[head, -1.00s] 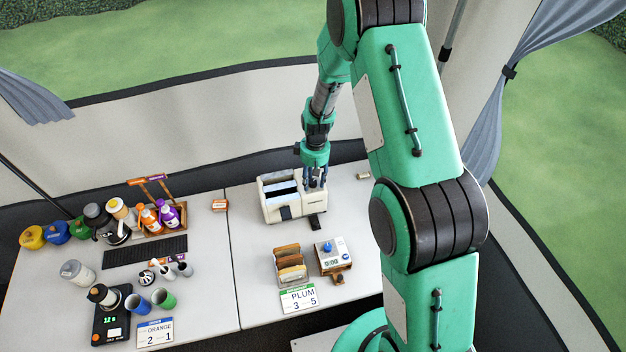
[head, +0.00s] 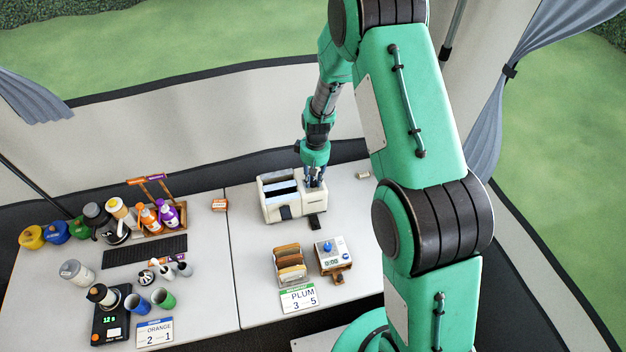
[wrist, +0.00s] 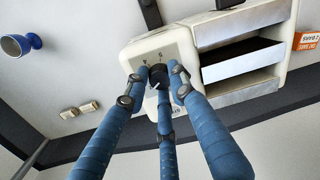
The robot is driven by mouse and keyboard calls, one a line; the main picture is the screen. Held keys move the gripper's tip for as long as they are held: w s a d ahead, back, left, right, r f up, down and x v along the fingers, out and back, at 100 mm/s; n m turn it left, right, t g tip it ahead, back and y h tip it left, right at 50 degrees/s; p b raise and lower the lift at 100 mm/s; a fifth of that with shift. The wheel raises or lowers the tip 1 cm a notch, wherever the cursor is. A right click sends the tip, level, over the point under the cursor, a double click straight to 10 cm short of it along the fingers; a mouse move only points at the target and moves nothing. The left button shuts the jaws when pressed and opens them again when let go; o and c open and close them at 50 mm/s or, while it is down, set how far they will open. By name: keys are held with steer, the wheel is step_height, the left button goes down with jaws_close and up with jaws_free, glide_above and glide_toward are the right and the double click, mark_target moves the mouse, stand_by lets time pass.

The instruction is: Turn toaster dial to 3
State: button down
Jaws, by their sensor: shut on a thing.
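The cream toaster (head: 287,208) stands at the back of the right table. Its long slots face up. In the wrist view the toaster's end panel (wrist: 150,48) carries small printed marks around a dark dial (wrist: 158,72). The marks are too small to read surely, so I cannot tell the dial's setting. My gripper (head: 314,180) is at the toaster's right end. In the wrist view my gripper's blue fingers (wrist: 158,88) are closed around the dial and hide part of it.
A rack of toast slices (head: 290,264), a small white timer-like device with a blue knob (head: 331,252) and a PLUM 3 5 card (head: 298,299) stand in front of the toaster. An orange box (head: 219,205) lies to its left. Bottles and cups fill the left table.

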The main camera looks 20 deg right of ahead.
mark_target(315, 181)
steer(key=m, duration=0.8)
steer(key=shift+m, duration=0.3)
stand_by(0.4)
steer(key=c, duration=1.5)
jaws_free()
steer(key=shift+o, duration=0.2)
steer(key=shift+r, duration=0.1)
step_height(315, 181, up, 12)
steer(key=shift+s+d, duration=0.15)
steer(key=shift+d, duration=0.2)
